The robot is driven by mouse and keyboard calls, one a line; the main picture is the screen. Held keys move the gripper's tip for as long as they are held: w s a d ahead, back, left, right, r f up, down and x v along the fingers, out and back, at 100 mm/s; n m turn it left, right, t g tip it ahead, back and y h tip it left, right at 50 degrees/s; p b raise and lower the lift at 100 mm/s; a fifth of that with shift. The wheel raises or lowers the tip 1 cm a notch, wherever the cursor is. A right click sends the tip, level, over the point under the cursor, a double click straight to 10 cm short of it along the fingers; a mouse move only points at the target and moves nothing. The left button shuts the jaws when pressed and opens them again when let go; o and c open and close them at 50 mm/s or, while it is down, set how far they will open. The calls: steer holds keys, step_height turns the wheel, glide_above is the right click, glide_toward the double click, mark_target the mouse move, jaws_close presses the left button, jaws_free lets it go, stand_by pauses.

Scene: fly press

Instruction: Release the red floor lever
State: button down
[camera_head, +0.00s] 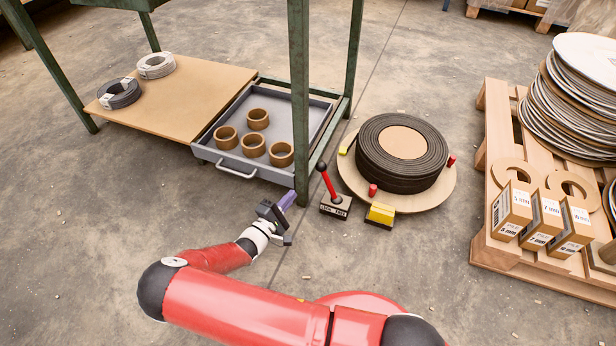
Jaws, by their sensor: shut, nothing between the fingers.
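The red floor lever (329,183) stands on a small dark base with a label (336,206), on the concrete floor. Its shaft leans up and to the left and ends in a dark knob. My gripper (287,200), with purple-tinted fingers, is to the left of the lever, apart from it. It is shut and empty, close to the foot of the green table leg. A yellow-topped block (380,214) sits to the right of the lever base.
A round board (437,193) bearing a dark coil (400,153) lies behind the lever. A green frame leg (299,110) and a grey drawer (231,174) with several brown rings are to the left. A wooden pallet (487,245) with boxes stands at right. Floor in front is clear.

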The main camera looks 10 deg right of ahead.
mark_target(328, 182)
steer(key=b+x, duration=0.1)
steer(key=x, duration=0.9)
steer(key=shift+r, duration=0.15)
